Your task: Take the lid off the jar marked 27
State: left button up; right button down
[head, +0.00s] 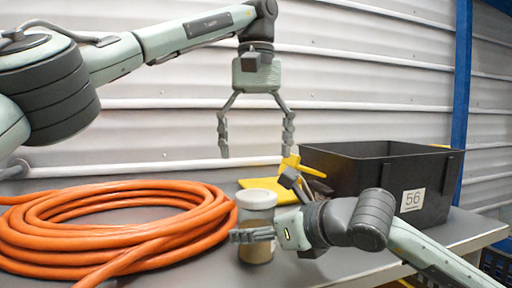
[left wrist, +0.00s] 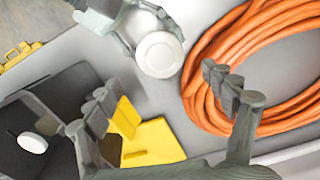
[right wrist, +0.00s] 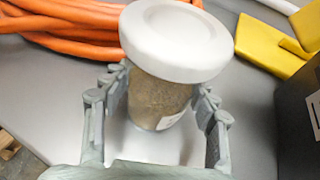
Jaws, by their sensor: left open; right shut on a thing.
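A jar (head: 257,245) with brown contents and a broad white lid (head: 257,199) stands upright on the table. The lid sits on it. A small label edge shows in the right wrist view, but its number is not legible. My right gripper (right wrist: 150,108) is shut around the jar's body, below the lid (right wrist: 176,38). My left gripper (head: 256,142) is open and empty, pointing down above the jar with a clear gap. In the left wrist view the lid (left wrist: 159,54) lies beyond the open fingers.
A coiled orange hose (head: 110,222) lies left of the jar. A black bin (head: 345,175) labelled 56 stands to the right; a white disc (left wrist: 32,142) shows at it in the left wrist view. A yellow object (left wrist: 150,142) lies behind the jar. A corrugated wall stands behind.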

aim_at(256, 194)
pick_arm(q)
jog(key=m, duration=0.6)
jog(key=shift+f+m, duration=0.1)
jog(key=shift+m, duration=0.2)
jog(key=shift+f, duration=3.9)
jog(key=shift+c, duration=0.6)
